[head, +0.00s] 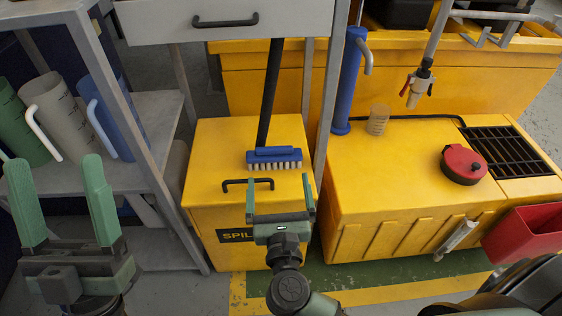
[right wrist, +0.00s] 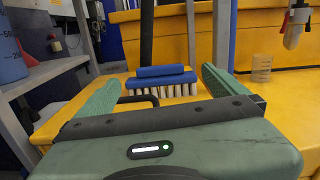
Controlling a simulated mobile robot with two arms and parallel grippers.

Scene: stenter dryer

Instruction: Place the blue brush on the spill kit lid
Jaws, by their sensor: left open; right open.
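The blue brush (head: 274,157) has pale bristles facing down and appears to stand on the yellow spill kit lid (head: 215,150), near its middle. A long black handle (head: 270,90) rises behind it; I cannot tell whether it is joined to the brush. My right gripper (head: 279,180) is open and empty at the lid's front edge, by the black lid handle (head: 247,184). In the right wrist view the brush (right wrist: 160,80) lies ahead, between and beyond the fingertips (right wrist: 161,76), apart from them. My left gripper (head: 55,165) is open and empty before the shelf.
A grey shelf (head: 160,110) with several jugs stands left. A grey post (head: 325,100) rises right of the lid. A drawer (head: 225,20) overhangs behind.

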